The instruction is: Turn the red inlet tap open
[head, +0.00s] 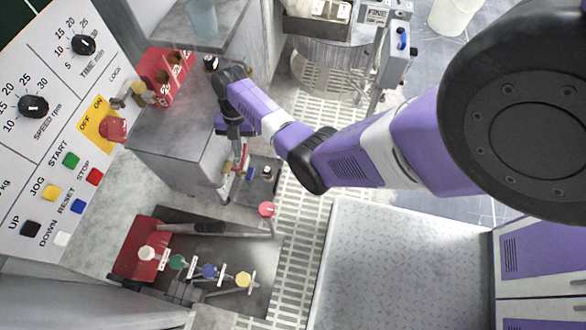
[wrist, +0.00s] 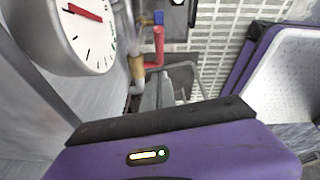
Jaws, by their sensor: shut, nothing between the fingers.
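The red inlet tap is a red lever (wrist: 158,46) on a brass valve body (wrist: 136,66), standing on a pipe near the top middle of the wrist view. In the head view its small red part (head: 244,161) shows just below my gripper (head: 238,140), beside the grey cabinet. My gripper points down there and is shut and empty. Its purple and black housing fills the lower part of the wrist view, and its fingertips are hidden. The tap and gripper are close together; I cannot tell whether they touch.
A white gauge (wrist: 78,38) with a red needle stands left of the tap. A control panel (head: 50,135) fills the head view's left. A grey cabinet (head: 175,155) bears a red holder (head: 156,82). Coloured knobs, one red (head: 267,210), stand low over the floor. A slatted floor strip (head: 305,215) is clear.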

